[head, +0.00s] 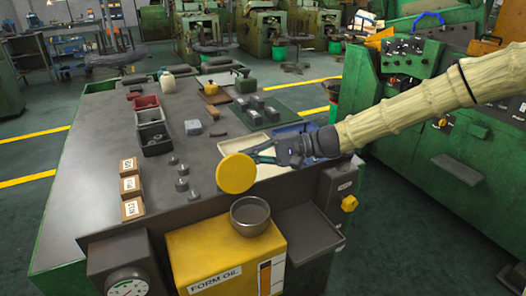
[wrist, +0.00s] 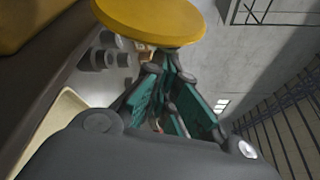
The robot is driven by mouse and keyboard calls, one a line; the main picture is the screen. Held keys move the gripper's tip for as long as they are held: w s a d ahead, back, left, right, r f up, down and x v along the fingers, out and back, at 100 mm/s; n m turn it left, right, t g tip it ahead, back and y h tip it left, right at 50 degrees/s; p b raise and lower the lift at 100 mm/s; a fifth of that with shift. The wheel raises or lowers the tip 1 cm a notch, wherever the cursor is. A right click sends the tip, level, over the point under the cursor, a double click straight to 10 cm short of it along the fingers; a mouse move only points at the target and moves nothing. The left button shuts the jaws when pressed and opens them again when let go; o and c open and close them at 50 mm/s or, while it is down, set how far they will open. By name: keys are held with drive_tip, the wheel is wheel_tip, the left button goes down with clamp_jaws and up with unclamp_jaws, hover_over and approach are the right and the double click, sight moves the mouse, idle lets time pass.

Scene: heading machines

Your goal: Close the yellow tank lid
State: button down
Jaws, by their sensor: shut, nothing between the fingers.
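The yellow tank (head: 228,252), labelled FORM OIL, stands at the front of the bench. Its round grey filler opening (head: 250,214) is uncovered. The round yellow lid (head: 236,173) stands tilted up behind the opening, its flat face toward the head camera. My gripper (head: 254,154) is just behind and to the right of the lid, fingers pointing left. In the wrist view the lid (wrist: 155,20) lies across the top, just beyond the fingertips of my gripper (wrist: 172,62). The fingers are shut with nothing between them. I cannot tell whether they touch the lid.
A cream tray (head: 236,146) and a blue tray (head: 296,128) lie behind my gripper. Labelled boxes (head: 131,187) and small metal parts (head: 182,184) sit to the left. A dark tray (head: 309,227) and yellow knob (head: 349,203) are at right. A green machine (head: 440,120) stands farther right.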

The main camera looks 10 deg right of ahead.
drive_tip(key=shift+a+f, duration=0.15)
drive_tip(key=shift+a, duration=0.8)
drive_tip(key=shift+d+b, duration=0.1)
drive_tip(key=shift+b, duration=0.4)
